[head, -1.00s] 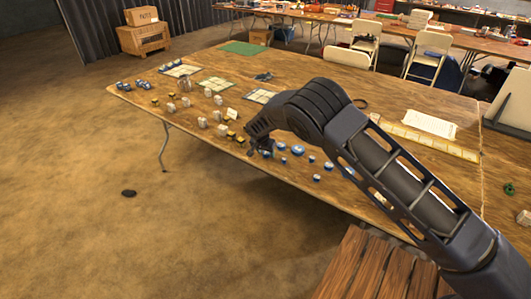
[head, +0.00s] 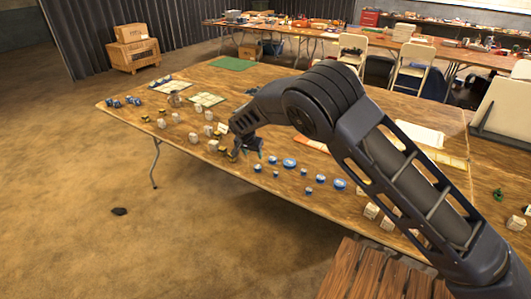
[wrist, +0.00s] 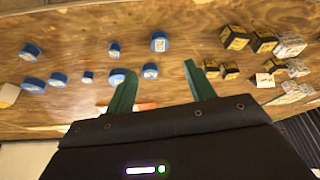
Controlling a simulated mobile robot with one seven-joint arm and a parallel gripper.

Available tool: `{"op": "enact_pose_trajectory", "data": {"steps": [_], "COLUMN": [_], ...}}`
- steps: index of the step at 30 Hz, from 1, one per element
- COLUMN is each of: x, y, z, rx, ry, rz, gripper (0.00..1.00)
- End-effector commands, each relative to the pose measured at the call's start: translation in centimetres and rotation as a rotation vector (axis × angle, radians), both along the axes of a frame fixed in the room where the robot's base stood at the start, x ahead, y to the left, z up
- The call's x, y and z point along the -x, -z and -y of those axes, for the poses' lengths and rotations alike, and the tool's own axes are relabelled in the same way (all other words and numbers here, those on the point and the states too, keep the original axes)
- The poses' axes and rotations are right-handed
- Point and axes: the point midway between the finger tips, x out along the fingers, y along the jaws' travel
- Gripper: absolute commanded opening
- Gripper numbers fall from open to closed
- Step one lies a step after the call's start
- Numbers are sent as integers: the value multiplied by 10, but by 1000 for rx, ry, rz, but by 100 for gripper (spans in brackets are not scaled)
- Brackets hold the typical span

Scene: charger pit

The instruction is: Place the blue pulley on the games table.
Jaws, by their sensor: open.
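Several blue round pieces with pale tops lie on the big wooden table (head: 215,82), one of them a blue disc (head: 289,162). I cannot tell which is the blue pulley. They also show in the wrist view, with one blue piece (wrist: 159,42) just beyond and between my fingertips. My gripper (head: 251,157) hangs over the table near its front edge, left of the blue row. Its green fingers are apart with nothing between them in the wrist view (wrist: 161,62). The table carries game boards (head: 207,101); my arm hides part of it.
Pale cubes (head: 208,131) and black-yellow blocks (wrist: 234,38) stand close beside the gripper. More pale cubes (head: 371,210) lie at the right. A wooden bench (head: 365,275) is in front. A dark object (head: 119,211) lies on the open floor at left.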

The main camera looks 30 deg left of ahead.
Motion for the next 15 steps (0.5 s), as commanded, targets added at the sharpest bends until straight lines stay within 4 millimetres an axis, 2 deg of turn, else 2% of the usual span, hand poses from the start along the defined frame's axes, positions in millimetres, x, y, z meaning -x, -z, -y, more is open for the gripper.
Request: {"op": "enact_pose_trajectory", "data": {"steps": [10,13,15], "x": [-4,-23,-45], "y": [-6,-21,-39], "z": [4,19,38], "rx": [1,-3,-5], "ry": [5,21,38], "rz": [-3,-14,-28], "gripper": [54,54,54]}}
